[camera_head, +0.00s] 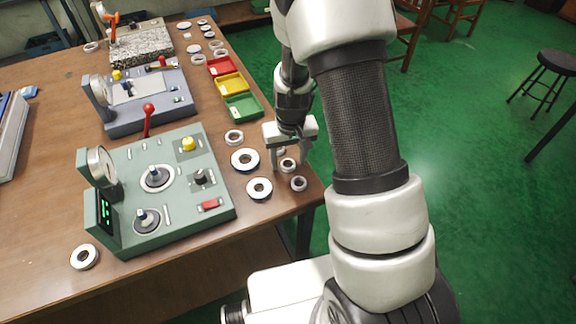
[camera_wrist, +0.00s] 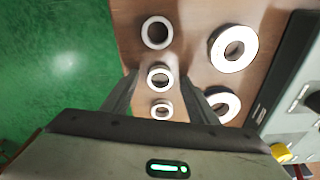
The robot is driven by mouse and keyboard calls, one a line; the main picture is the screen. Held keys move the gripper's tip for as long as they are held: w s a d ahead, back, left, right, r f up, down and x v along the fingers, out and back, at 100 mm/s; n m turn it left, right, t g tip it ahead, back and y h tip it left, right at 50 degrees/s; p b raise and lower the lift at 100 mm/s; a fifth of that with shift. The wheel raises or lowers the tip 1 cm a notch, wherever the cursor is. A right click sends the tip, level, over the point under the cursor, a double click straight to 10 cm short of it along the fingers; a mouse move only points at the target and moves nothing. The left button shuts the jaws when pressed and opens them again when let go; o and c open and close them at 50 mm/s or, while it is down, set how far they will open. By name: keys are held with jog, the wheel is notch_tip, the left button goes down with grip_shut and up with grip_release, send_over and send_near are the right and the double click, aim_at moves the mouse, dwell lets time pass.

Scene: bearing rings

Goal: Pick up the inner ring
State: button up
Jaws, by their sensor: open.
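Several small pale metal rings lie on the brown table near its right corner; which one the task means by the inner ring is not marked. One small ring (camera_head: 288,165) lies below and between my gripper's fingers; it shows in the wrist view (camera_wrist: 160,67) between the fingertips. My gripper (camera_head: 289,163) is open and points down, its fingers apart on both sides of that ring, with nothing held. Another small ring (camera_wrist: 162,102) lies just behind, partly hidden by a finger in the head view. A third ring (camera_head: 299,184) lies nearer the table corner.
Two wider rings with dark edges (camera_head: 259,181) (camera_head: 245,151) lie left of my gripper, beside the green gauge device (camera_head: 190,225). Red, yellow and green trays (camera_head: 243,107) stand farther back. The table's right edge is close.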

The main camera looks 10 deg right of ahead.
jog(key=shift+f, duration=0.1)
jog(key=c, duration=1.1)
jog(key=shift+c, duration=0.2)
